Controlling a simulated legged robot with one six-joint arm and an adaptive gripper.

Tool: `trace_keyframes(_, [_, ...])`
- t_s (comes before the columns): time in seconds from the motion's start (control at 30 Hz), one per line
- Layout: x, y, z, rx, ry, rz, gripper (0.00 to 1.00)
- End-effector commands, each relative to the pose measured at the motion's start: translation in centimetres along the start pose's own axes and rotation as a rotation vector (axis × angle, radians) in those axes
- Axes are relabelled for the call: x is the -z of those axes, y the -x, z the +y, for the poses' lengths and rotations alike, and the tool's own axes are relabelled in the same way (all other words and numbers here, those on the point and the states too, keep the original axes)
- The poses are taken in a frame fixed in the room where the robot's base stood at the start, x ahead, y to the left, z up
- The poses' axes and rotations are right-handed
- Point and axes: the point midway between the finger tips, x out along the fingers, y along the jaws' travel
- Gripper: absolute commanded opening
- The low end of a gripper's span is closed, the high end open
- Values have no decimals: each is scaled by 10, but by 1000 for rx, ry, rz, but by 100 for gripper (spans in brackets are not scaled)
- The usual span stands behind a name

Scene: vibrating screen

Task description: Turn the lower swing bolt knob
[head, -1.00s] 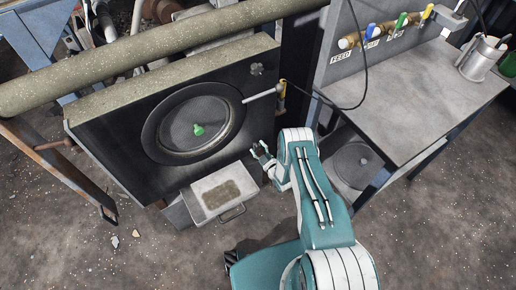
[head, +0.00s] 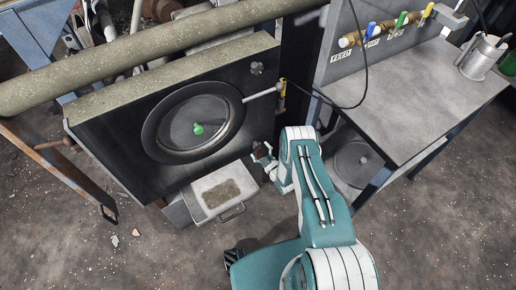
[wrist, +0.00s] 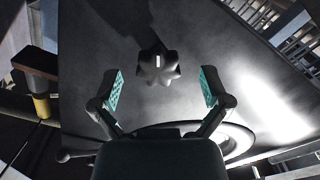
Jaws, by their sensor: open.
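The lower swing bolt knob (wrist: 158,64) is a dark, lobed knob with a pale slot-like mark at its centre. In the wrist view it stands on the dark panel, ahead of and between my spread fingers. My gripper (wrist: 161,89) is open, with a green pad on each finger; neither finger touches the knob there. In the head view my gripper (head: 262,158) is small and dark at the panel's lower right corner, and the lower knob is hard to make out beside it. The upper knob (head: 257,68) sits at the panel's upper right corner.
The panel (head: 105,135) carries a round screen (head: 212,110) with a green knob. A lever (head: 262,93) sticks out at its right edge. A tray (head: 222,211) of grit lies below, left of my gripper. A grey bench (head: 420,105) stands to the right.

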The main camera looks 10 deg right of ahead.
Motion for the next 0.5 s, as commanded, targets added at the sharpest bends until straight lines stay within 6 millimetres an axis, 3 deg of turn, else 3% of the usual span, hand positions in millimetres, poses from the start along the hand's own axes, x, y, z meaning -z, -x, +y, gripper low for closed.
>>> trace_keyframes(0.3, [-2,66,0,0,-4,-6,97])
trace_keyframes(0.5, [-2,97,-1,2,-2,-5,97])
